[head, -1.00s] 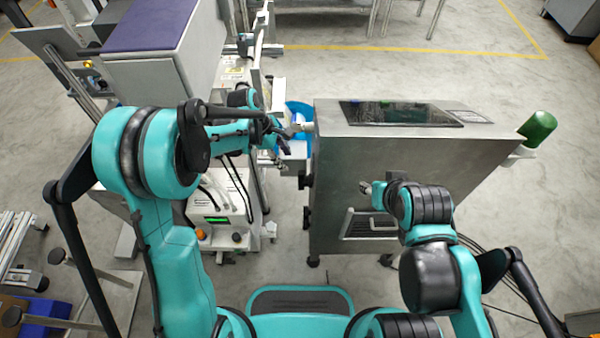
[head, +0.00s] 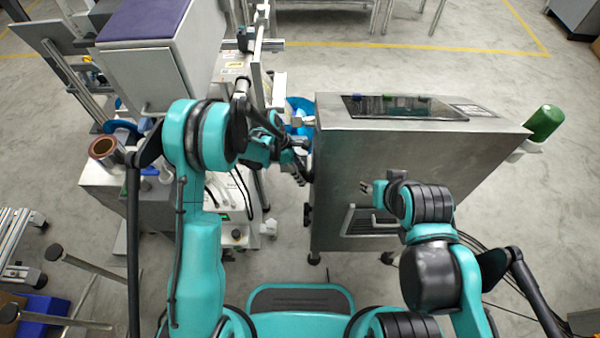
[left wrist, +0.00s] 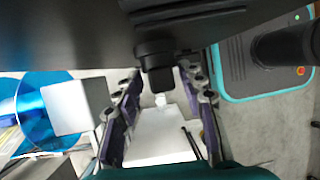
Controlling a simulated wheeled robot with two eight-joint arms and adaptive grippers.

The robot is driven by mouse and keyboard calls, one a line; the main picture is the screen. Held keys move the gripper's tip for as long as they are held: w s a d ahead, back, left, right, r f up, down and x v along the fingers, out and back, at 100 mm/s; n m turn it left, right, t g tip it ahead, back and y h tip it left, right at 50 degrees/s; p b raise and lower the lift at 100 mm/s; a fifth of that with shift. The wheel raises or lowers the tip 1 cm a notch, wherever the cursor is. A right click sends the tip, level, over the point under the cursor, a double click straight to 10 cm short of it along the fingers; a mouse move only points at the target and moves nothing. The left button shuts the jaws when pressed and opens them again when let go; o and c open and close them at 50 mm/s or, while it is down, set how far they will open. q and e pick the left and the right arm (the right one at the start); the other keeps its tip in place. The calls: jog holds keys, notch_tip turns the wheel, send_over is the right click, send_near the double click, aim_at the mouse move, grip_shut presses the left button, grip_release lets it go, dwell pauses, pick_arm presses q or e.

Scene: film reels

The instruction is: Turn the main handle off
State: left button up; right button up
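The steel cabinet (head: 410,150) stands ahead of me, with black fittings on its left side. A lower black fitting (head: 307,215) shows in the head view; the upper one is hidden behind my left gripper (head: 301,172). In the left wrist view, a black handle-like knob (left wrist: 157,68) sticks out from the dark cabinet side. My left gripper (left wrist: 163,115) is open, with one finger on each side of the knob; contact is not clear. My right gripper (head: 367,191) is in front of the cabinet, too small to read.
A white machine (head: 160,75) with a purple top stands at the left. A blue reel (left wrist: 48,110) and a white block (left wrist: 80,106) lie beside the left gripper in the wrist view. A green cylinder (head: 546,122) is on the cabinet's right side.

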pick_arm(q)
jog(key=c, duration=0.8)
jog(key=shift+s+t, duration=0.15)
jog(key=shift+t, duration=0.45)
jog(key=o, duration=0.8)
jog(key=v, duration=1.2)
